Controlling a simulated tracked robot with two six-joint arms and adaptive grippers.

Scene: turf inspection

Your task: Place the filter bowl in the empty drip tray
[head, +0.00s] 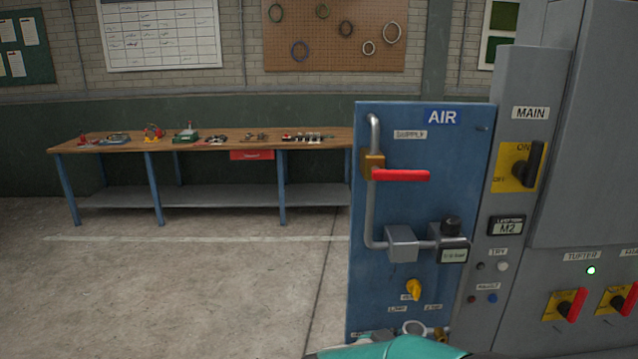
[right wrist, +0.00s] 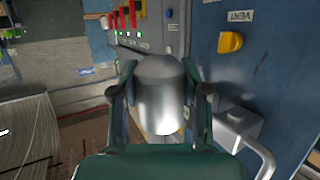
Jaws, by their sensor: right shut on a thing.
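The filter bowl (right wrist: 160,105) is a grey metallic cup in the middle of the right wrist view. My right gripper (right wrist: 160,84) is shut on it, with one dark green finger on each side. In the head view, part of my teal right gripper shows at the bottom edge. A round grey rim (head: 414,327) shows just above it, below the blue air panel (head: 385,285); it looks like the bowl's rim, but most is cut off or hidden. I cannot make out a drip tray in either view. My left gripper is not in view.
The air panel carries a red-handled supply valve (head: 400,175), grey pipe and a yellow vent knob (head: 413,290), close to my right gripper. A grey cabinet (head: 590,120) with switches stands at right. A workbench (head: 220,140) with several items stands behind open floor.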

